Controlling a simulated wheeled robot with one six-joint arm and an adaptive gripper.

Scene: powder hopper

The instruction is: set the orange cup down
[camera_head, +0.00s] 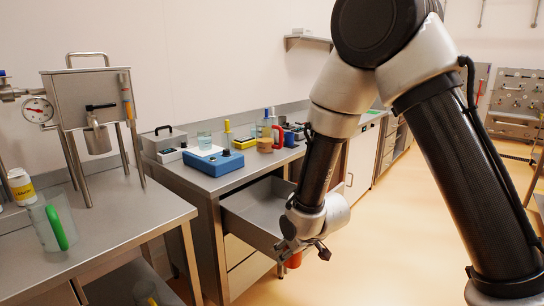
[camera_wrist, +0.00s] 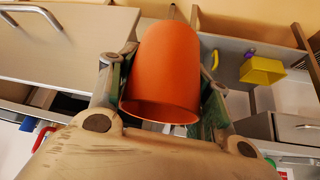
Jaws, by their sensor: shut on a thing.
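The orange cup (camera_wrist: 166,62) is between the two fingers of my gripper (camera_wrist: 165,90) in the wrist view, with its wider rim end towards the palm. The fingers are shut on its sides. In the head view only a small orange part of the cup (camera_head: 294,261) shows below my gripper (camera_head: 303,250); my gripper hides the rest. My gripper is in front of the open drawer (camera_head: 250,226), above floor level. No surface is clearly seen touching the cup.
A yellow object (camera_wrist: 262,70) lies on a pale surface in the wrist view.

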